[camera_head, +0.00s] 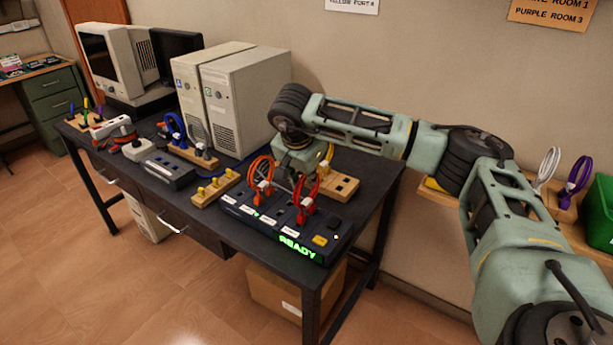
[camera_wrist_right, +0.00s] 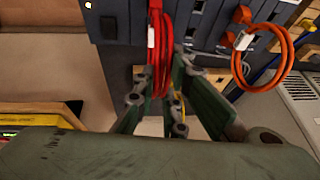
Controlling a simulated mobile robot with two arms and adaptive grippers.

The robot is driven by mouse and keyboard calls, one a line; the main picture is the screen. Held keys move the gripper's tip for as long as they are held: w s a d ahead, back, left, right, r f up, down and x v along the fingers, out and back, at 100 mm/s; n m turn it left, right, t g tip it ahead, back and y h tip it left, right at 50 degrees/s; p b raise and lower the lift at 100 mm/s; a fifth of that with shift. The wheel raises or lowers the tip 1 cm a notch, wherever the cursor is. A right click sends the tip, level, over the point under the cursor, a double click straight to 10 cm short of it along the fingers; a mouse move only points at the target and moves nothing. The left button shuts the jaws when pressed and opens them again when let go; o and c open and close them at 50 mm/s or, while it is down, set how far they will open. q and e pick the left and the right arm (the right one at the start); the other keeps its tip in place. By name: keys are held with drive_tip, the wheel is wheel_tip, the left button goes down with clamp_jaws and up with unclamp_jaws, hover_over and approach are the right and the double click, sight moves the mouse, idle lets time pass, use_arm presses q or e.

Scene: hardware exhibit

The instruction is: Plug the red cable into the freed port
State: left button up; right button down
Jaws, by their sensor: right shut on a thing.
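The red cable (camera_head: 307,199) is a coiled loop with a white tag, upright at the dark port box (camera_head: 330,245) on the table. It also shows in the wrist view (camera_wrist_right: 164,40). My right gripper (camera_head: 301,180) reaches down behind the loop; in the wrist view its fingers (camera_wrist_right: 166,72) are closed around the red loop. The plug end is at the box's top, but I cannot tell whether it is seated. An orange cable (camera_head: 261,175) stands in the same box, left of the red one. The box shows a green "READY". My left gripper is not in view.
Wooden holders, one with yellow pegs (camera_head: 216,188), stand left of the box; another wooden block (camera_head: 339,184) is behind it. Two beige computer towers (camera_head: 245,98) stand at the back. White (camera_head: 546,167) and purple (camera_head: 576,173) cables are on a shelf at right.

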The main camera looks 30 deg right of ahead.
drive_tip(key=shift+f, duration=0.2)
idle(0.5)
drive_tip(key=c, duration=1.7)
unclamp_jaws()
drive_tip(key=shift+c, duration=0.2)
drive_tip(key=o, duration=0.6)
drive_tip(key=shift+o, duration=0.2)
drive_tip(key=shift+r, duration=0.1)
drive_tip(key=p+v, duration=0.4)
drive_tip(key=v, duration=0.3)
drive_tip(key=shift+r+p, duration=0.15)
drive_tip(key=shift+p, duration=0.2)
